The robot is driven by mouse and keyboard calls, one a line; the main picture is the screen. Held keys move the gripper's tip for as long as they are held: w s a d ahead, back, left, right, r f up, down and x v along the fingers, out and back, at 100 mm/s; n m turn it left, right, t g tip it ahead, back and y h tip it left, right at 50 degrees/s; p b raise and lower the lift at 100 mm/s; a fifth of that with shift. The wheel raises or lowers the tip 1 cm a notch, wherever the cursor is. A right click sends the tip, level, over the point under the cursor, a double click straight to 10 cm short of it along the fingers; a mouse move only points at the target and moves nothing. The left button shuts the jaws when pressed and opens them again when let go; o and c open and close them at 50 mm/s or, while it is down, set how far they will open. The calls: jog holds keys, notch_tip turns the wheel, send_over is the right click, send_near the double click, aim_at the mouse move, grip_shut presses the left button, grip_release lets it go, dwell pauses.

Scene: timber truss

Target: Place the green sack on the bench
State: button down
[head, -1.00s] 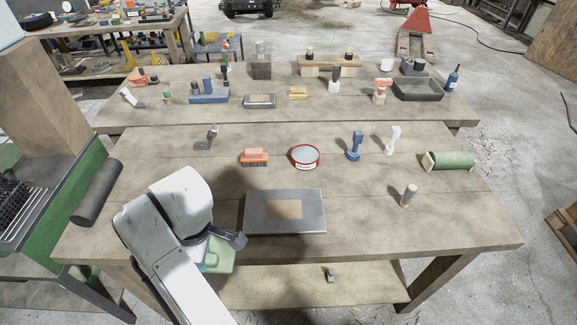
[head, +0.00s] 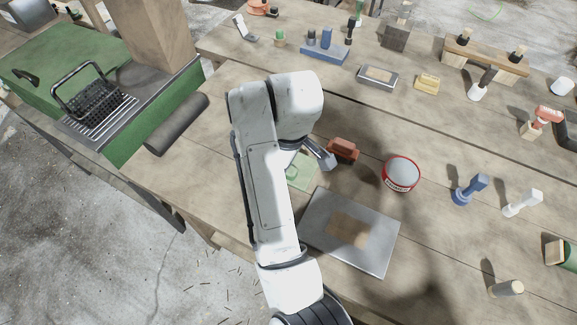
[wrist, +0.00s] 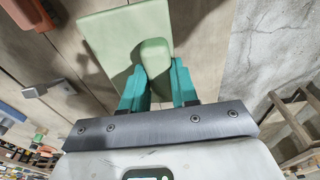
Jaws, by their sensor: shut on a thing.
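No sack shape shows clearly. My gripper (wrist: 157,84) is shut on the raised rounded grip of a pale green flat board (wrist: 110,37), with a teal finger on each side of the grip. In the head view the pale green board (head: 300,172) shows beside my white arm, over the left front part of the wooden bench (head: 222,200). My arm hides most of my gripper and part of the board there. I cannot tell whether the board touches the bench top.
Near the board are a grey metal plate (head: 318,222), an orange brush (head: 343,149) and a red-rimmed tin (head: 401,174). A dark roll (head: 176,124) lies at the bench's left edge. A green roll (head: 566,252) is at far right. Bare wood lies left of my arm.

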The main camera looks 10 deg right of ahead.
jog(key=shift+w+a+f, duration=0.3)
jog(key=w+a+f+b, duration=0.1)
jog(key=a+f+b, duration=0.1)
jog(key=a, duration=0.2)
jog(key=w+a+f+b, duration=0.1)
jog(key=a+f, duration=0.2)
jog(key=w+a+f+b, duration=0.1)
jog(key=a+f+b, duration=0.1)
jog(key=a+f, duration=0.1)
jog(key=shift+w+a+b, duration=0.1)
jog(key=shift+a+b, duration=0.25)
jog(key=shift+a, duration=0.45)
jog(key=shift+w+a+f, duration=0.2)
jog(key=shift+a+f, duration=0.4)
jog(key=shift+f, duration=0.1)
jog(key=shift+f+p, duration=0.45)
jog(key=shift+f, duration=1.1)
jog(key=c, duration=0.9)
grip_release()
jog(key=shift+f, duration=0.1)
jog(key=shift+o, duration=0.2)
notch_tip(320, 180, up, 12)
jog(key=d+b, duration=0.1)
jog(key=shift+s, duration=0.45)
